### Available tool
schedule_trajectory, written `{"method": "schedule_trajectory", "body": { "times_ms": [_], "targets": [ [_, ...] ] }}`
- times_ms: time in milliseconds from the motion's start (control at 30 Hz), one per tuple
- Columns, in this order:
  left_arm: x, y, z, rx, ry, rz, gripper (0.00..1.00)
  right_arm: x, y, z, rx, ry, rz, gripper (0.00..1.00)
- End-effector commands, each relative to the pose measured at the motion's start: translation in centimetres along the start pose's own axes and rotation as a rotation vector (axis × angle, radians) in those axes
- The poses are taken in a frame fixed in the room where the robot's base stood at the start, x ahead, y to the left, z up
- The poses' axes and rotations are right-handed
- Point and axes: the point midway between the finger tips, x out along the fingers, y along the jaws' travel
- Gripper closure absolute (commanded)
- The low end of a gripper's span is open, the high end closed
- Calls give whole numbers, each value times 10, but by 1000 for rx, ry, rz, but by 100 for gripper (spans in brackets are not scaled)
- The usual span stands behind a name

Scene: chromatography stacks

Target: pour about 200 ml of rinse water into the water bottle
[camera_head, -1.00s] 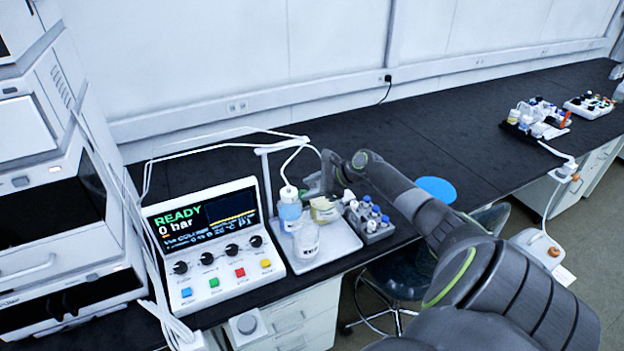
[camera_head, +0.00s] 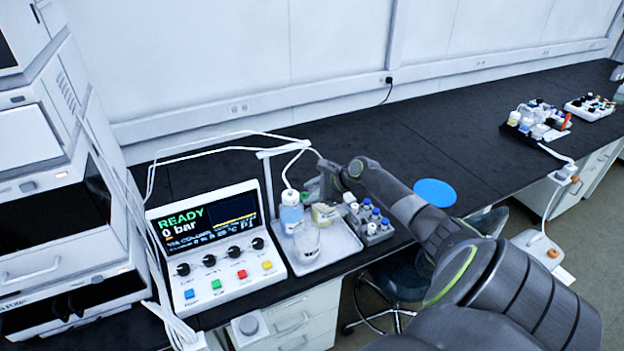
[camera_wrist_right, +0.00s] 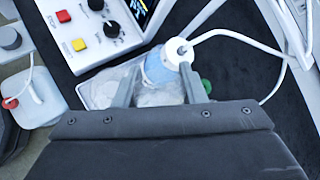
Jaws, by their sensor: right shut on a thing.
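The water bottle (camera_head: 291,217), with bluish contents, a white cap and a white tube, stands on a pale tray beside the console. It also shows in the right wrist view (camera_wrist_right: 159,68), beyond my fingers. A clear beaker (camera_head: 306,242) is just in front of it; its clear wall (camera_wrist_right: 118,86) shows by the fingers in the wrist view. The water level is unclear. My left gripper is out of view.
The control console (camera_head: 208,250) stands left of the tray (camera_head: 338,252). A yellowish container (camera_head: 323,212) is right of the bottle, and a vial rack (camera_head: 370,224) at the tray's right. White tubing loops overhead.

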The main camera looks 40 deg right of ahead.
Motion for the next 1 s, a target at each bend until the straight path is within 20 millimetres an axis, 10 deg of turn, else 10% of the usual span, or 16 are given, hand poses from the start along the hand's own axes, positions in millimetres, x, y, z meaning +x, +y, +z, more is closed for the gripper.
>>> {"method": "schedule_trajectory", "body": {
  "times_ms": [1000],
  "targets": [
    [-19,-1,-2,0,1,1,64,2,0,-2,-75,67,-32,100]
  ]
}}
